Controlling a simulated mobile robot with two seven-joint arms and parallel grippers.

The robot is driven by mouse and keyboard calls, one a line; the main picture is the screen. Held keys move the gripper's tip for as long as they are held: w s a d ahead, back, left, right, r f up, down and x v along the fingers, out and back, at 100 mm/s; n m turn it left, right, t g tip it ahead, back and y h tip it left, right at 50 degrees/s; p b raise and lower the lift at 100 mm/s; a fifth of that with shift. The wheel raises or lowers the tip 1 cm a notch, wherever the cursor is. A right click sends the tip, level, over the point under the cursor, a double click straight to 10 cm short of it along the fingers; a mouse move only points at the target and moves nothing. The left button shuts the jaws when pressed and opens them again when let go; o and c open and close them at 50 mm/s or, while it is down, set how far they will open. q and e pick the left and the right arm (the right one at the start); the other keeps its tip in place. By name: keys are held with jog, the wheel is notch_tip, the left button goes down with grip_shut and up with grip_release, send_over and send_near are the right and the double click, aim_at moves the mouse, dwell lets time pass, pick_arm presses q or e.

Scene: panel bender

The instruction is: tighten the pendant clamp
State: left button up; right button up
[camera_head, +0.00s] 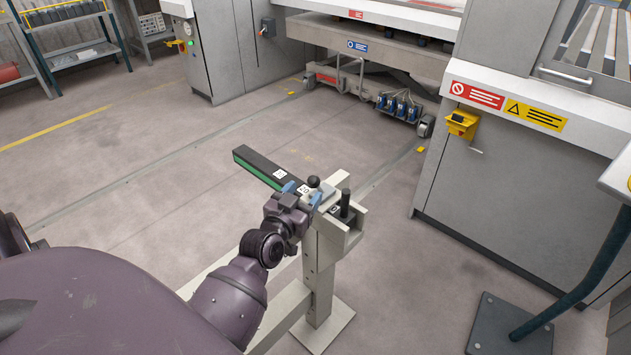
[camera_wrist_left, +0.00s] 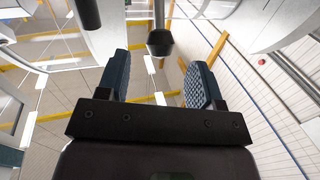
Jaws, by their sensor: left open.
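My left gripper (camera_head: 302,192) is at the top of a pale post (camera_head: 325,250), its two blue-padded fingers apart. In the left wrist view the open gripper (camera_wrist_left: 160,78) has a black knob (camera_wrist_left: 160,42) on a rod in line with the gap between its fingers. The knob does not look gripped. In the head view a black ball knob (camera_head: 313,182) shows just beyond the fingers, probably the clamp's handle. A dark upright cylinder (camera_head: 345,198) stands in a bracket right of it. The clamp body is partly hidden by my gripper. My right gripper is out of view.
A long black and green bar (camera_head: 258,168) with white labels reaches out left from the post top. Grey machine cabinets (camera_head: 520,190) stand at the right. A dark floor plate with a pole (camera_head: 510,325) is at lower right. The floor left of the post is clear.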

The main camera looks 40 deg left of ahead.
aim_at(310, 186)
pick_arm(q)
jog(key=shift+w+a+b, duration=0.1)
jog(key=shift+w+a, duration=0.05)
jog(key=shift+w, duration=0.75)
jog(key=shift+w+a+b, duration=0.1)
jog(key=shift+w+a, duration=0.1)
jog(key=shift+w, duration=0.75)
jog(key=shift+w+a+b, duration=0.1)
jog(key=shift+w+a, duration=0.05)
jog(key=shift+w, duration=0.75)
grip_shut()
